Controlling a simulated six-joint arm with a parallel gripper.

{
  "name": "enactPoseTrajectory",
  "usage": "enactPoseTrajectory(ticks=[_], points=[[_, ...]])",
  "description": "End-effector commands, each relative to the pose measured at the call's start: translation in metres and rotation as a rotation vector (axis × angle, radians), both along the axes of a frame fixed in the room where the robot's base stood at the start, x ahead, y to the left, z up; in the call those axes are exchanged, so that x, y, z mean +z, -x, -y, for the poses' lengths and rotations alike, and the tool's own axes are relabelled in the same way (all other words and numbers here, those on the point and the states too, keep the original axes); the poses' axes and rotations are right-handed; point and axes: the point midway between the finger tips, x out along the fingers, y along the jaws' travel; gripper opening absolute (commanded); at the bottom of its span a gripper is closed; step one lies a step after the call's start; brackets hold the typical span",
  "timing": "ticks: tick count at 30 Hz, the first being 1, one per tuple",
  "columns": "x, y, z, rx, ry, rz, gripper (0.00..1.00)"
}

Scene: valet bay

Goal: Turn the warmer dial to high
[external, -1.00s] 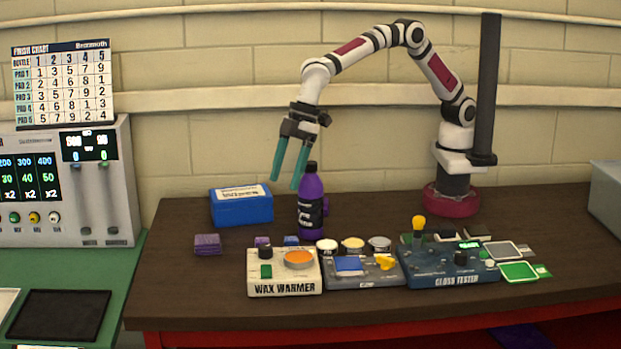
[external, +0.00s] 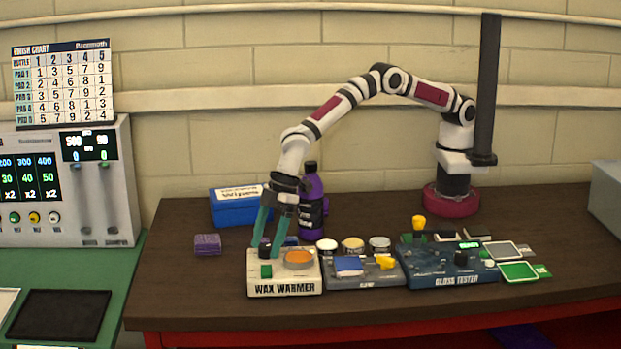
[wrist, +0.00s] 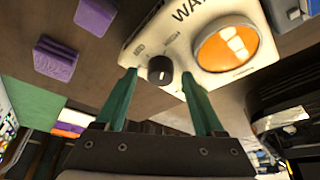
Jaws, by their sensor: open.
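The wax warmer (external: 285,289) is a cream box at the front of the table, with a green button (external: 266,271) and an orange round plate (external: 299,257) on top. Its black dial (wrist: 160,70) shows clearly in the wrist view, with a pale mark on it; I cannot tell its setting. The dial also shows in the external view (external: 265,245), beside a fingertip. My gripper (external: 268,247) points down over the back left of the warmer. Its teal fingers are open. In the wrist view the fingertips (wrist: 159,75) stand on either side of the dial, apart from it.
A purple bottle (external: 312,205) stands close behind and right of my gripper. A blue wipes box (external: 229,209) is behind left, and a purple block (external: 207,244) lies left. A pad station (external: 362,280) and the gloss tester (external: 450,278) stand to the right. The table's front left is clear.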

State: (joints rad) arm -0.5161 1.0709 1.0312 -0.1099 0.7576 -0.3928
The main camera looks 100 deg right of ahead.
Motion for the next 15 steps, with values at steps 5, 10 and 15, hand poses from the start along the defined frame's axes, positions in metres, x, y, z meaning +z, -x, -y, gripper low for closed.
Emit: enactPoseTrajectory(ticks=[5, 10, 15], points=[[0.0004, 0.0001, 0.0002, 0.0, 0.0, 0.0, 0.56], [0.0006, 0.0, 0.0002, 0.0, 0.0, 0.0, 0.26], [0.0007, 0.0, 0.0003, 0.0, 0.0, 0.0, 0.0]])
